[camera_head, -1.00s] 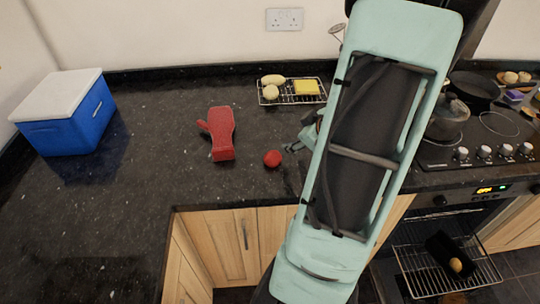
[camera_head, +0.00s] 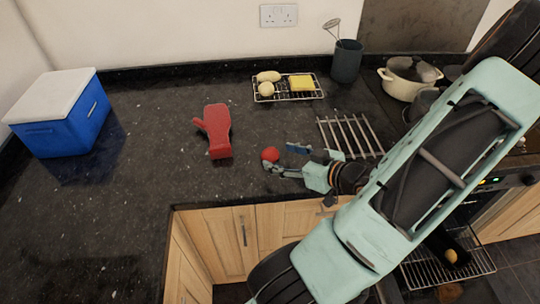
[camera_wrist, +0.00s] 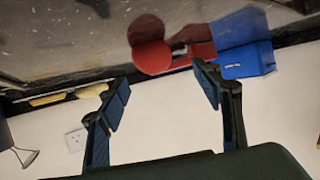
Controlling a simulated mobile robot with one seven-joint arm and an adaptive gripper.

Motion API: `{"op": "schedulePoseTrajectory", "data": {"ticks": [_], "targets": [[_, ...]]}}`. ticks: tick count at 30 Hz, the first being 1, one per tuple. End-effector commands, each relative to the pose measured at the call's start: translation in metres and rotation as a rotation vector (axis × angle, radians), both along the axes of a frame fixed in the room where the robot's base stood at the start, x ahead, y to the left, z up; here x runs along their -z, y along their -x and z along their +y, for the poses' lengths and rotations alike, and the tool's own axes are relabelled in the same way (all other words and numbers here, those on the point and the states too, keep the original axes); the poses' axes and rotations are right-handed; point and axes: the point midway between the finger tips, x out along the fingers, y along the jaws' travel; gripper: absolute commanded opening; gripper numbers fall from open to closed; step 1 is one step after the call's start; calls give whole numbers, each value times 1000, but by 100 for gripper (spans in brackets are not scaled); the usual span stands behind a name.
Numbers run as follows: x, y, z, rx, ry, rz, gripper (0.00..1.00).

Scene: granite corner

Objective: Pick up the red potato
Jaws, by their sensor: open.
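The red potato (camera_head: 270,154) is a small round red thing on the dark granite counter (camera_head: 140,190), near its front edge. My gripper (camera_head: 284,159) is open and low over the counter, just right of the potato, its fingers pointing left towards it. In the wrist view, which is upside down, the potato (camera_wrist: 152,57) shows just beyond and between the tips of my open gripper (camera_wrist: 160,80). Nothing is held. I cannot tell whether a finger touches the potato.
A red oven mitt (camera_head: 217,130) lies behind and left of the potato. A blue cooler box (camera_head: 65,125) stands far left. A metal trivet (camera_head: 350,137) lies behind my gripper.

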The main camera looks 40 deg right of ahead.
Motion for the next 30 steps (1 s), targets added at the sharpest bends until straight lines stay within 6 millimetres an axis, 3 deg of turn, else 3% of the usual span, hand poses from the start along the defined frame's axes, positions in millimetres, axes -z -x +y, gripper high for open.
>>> {"op": "schedulePoseTrajectory", "data": {"ticks": [18, 26, 30], "targets": [[31, -54, 1, 0, -2, 2, 60], [32, -57, 1, 1, 1, 3, 60], [32, -57, 1, 0, 0, 3, 48]]}}
